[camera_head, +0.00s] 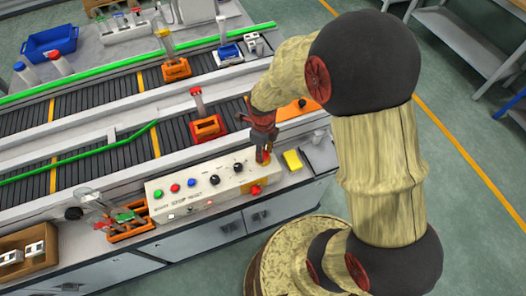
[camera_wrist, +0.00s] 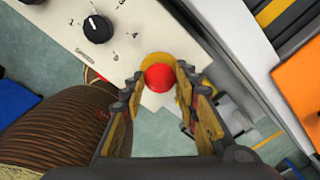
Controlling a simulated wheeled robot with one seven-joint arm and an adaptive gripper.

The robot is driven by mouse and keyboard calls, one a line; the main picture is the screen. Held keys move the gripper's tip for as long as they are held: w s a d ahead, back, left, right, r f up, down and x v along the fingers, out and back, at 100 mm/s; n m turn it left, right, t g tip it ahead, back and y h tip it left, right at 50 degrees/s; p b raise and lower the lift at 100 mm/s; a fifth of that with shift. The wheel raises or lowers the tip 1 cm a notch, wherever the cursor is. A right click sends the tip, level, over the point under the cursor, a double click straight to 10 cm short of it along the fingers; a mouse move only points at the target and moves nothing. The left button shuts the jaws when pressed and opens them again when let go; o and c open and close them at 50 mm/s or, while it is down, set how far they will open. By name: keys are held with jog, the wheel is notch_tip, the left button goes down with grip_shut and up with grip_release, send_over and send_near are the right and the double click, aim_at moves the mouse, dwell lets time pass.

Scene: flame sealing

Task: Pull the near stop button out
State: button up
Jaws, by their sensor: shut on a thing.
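A red stop button (camera_wrist: 160,77) with a yellow base sits near the end of the white control panel (camera_wrist: 138,18). My gripper (camera_wrist: 162,90) is shut on it, with one finger on either side of the red cap in the wrist view. In the head view my gripper (camera_head: 263,148) reaches down to the panel's right end, and a bit of red (camera_head: 262,158) shows at its fingertips. A second red button (camera_head: 255,189) on yellow sits lower on the panel, free of the gripper. I cannot tell whether the held cap is pressed in or out.
The control panel (camera_head: 170,210) also carries coloured buttons and black knobs (camera_head: 214,180). A yellow block (camera_head: 292,160) lies just right of it. Conveyors (camera_head: 100,110) with orange carriers (camera_head: 207,128) run behind. A wooden box (camera_head: 28,252) stands at the left.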

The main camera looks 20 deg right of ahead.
grip_shut()
jog(key=shift+r+p, duration=0.75)
jog(key=shift+p, duration=0.05)
jog(key=shift+w, duration=0.2)
jog(key=o, duration=0.8)
grip_release()
jog(key=shift+o, duration=0.5)
jog(key=shift+s+r, duration=0.1)
jog(key=shift+s, duration=0.05)
jog(key=o, duration=0.3)
notch_tip(320, 180, up, 12)
